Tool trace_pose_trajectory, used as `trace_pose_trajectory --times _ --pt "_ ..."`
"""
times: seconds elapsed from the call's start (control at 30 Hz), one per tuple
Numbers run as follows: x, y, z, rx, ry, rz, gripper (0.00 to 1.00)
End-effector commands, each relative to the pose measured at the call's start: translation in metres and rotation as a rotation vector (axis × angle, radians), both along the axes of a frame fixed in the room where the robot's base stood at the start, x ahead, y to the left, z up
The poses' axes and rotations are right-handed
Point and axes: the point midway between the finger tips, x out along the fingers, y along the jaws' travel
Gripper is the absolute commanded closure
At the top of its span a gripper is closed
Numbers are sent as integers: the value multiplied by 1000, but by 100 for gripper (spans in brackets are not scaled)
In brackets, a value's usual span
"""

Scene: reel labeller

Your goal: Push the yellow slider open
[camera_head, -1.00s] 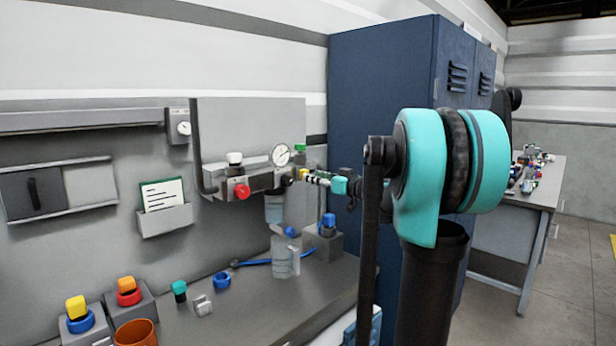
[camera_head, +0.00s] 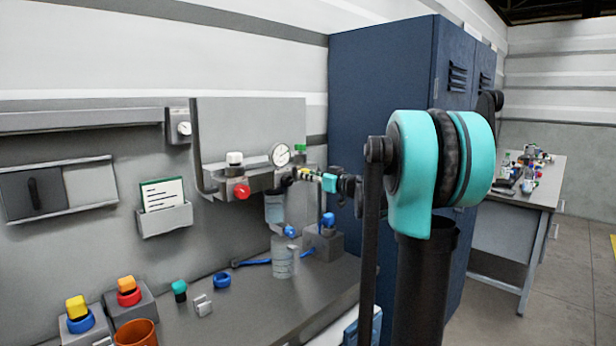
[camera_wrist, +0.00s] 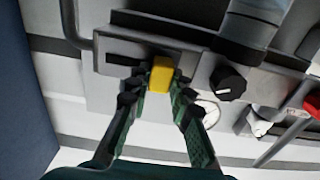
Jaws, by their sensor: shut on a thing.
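The yellow slider (camera_wrist: 161,73) sits at the end of a dark slot in a grey panel block (camera_wrist: 106,45) in the wrist view. The bare slot shows to its left there. My gripper (camera_wrist: 159,88) has its dark green fingers on both sides of the slider and is shut on it. In the head view my gripper (camera_head: 309,176) is at the right end of the wall panel's lower ledge. Its fingers cover most of the slider there.
A round gauge (camera_head: 280,154), a red knob (camera_head: 242,191) and a white knob (camera_head: 234,158) are left of my gripper. A black knob (camera_wrist: 228,82) is close beside the slider. A bench (camera_head: 260,310) with small parts lies below. A blue cabinet (camera_head: 385,90) stands behind my arm.

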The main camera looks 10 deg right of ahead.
Motion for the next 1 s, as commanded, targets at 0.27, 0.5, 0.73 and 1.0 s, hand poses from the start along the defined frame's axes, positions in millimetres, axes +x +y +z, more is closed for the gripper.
trace_pose_trajectory --times 0.27,0.5,0.73,1.0 --pt "0 0 0 0 0 0 100" --pt "14 -18 0 0 0 -2 100" --pt "27 -37 0 0 0 -2 100" --pt "27 -38 1 1 -1 -4 71"
